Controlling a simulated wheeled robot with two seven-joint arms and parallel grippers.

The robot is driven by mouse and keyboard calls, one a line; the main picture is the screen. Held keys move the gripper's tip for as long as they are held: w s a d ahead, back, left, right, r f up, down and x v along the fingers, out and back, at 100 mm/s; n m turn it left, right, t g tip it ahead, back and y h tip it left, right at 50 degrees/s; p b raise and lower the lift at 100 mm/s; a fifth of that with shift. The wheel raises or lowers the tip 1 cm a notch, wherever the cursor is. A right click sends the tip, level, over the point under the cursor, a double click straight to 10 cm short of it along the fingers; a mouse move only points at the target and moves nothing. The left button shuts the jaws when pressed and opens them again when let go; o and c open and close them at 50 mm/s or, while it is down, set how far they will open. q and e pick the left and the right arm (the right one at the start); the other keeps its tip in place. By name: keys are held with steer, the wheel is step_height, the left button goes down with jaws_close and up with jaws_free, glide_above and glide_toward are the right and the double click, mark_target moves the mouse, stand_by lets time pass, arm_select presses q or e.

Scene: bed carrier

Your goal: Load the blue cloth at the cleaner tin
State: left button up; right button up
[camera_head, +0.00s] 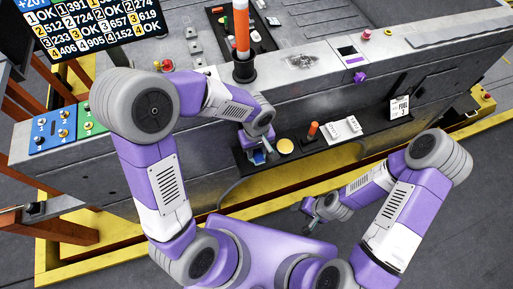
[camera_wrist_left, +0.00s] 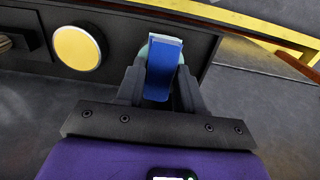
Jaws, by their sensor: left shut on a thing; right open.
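My left gripper (camera_head: 260,150) is low over the left end of the dark shelf on the machine's front. In the left wrist view its two fingers (camera_wrist_left: 162,88) are shut on the blue cloth (camera_wrist_left: 164,68), a flat, folded-looking strip. A bit of the cloth (camera_head: 258,157) also shows in the head view, partly hidden by the gripper. A pale green rounded edge shows just behind the cloth; I cannot tell whether they touch. A round yellow-topped thing (camera_head: 285,146), perhaps the cleaner tin, sits to the right; it also shows in the left wrist view (camera_wrist_left: 77,48). My right gripper (camera_head: 311,209) is open and empty.
The dark shelf (camera_head: 330,143) also carries an orange-handled tool (camera_head: 313,130) and white blocks (camera_head: 341,129). A "FUEL" card (camera_head: 399,107) stands at its right end. A tall orange-and-white post (camera_head: 242,45) rises behind. Yellow rail (camera_head: 110,253) runs along the floor.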

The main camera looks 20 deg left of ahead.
mark_target(257, 151)
arm_select(q)
steer(key=shift+f, duration=0.1)
steer(key=shift+r+p, duration=2.6)
steer(key=shift+r, duration=1)
steer(key=shift+f, duration=0.1)
